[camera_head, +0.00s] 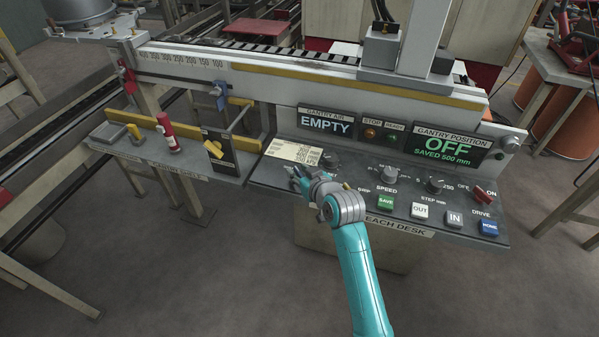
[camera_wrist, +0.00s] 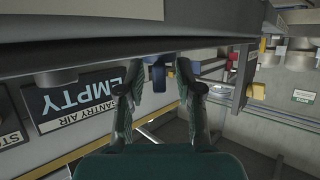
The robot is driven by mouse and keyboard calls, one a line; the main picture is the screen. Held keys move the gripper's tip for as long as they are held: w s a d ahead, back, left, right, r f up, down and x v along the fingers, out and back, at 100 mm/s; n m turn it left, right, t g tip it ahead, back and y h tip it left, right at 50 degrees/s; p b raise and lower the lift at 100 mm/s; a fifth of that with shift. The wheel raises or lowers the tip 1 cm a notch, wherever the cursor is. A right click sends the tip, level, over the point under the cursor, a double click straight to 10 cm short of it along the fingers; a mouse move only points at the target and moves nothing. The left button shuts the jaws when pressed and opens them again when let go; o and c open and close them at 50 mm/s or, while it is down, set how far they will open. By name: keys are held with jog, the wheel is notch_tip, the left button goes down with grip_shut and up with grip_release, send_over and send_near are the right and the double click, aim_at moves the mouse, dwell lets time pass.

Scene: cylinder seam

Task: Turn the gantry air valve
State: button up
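The gantry air display (camera_head: 326,123) reads EMPTY on the desk's back panel. It shows upside down in the wrist view (camera_wrist: 80,100). A yellow handle (camera_head: 213,149) sits on a dark upright box on the shelf left of the desk and looks like the valve, but I cannot read a label that confirms it. My gripper (camera_head: 295,178) is above the front left part of the teach desk, to the right of the yellow handle and apart from it. In the wrist view the fingers (camera_wrist: 156,82) are spread with nothing held between them.
The teach desk (camera_head: 400,228) carries knobs, a green SAVE button (camera_head: 386,202) and a red switch (camera_head: 484,194). A red-handled part (camera_head: 167,132) stands on the left shelf (camera_head: 190,165). A blue clamp (camera_head: 218,92) hangs on the rail above. Open floor lies in front.

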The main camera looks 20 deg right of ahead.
grip_shut()
jog(key=shift+a+m+h, duration=0.1)
jog(key=shift+m+h, duration=0.2)
jog(key=m+h, duration=0.3)
jog(key=shift+a+h, duration=0.1)
jog(key=shift+h, duration=0.3)
jog(key=m+g+h, duration=0.2)
jog(key=m+h, duration=0.3)
jog(key=shift+w+h, duration=0.1)
jog(key=shift+h, duration=0.2)
jog(key=m+g+h, duration=0.4)
jog(key=m+g, duration=0.1)
jog(key=shift+m, duration=0.4)
jog(key=shift+m+g+h, duration=0.7)
jog(key=shift+m+g, duration=1)
jog(key=shift+g, duration=0.2)
jog(key=shift+f+g, duration=0.15)
jog(key=shift+g, duration=0.15)
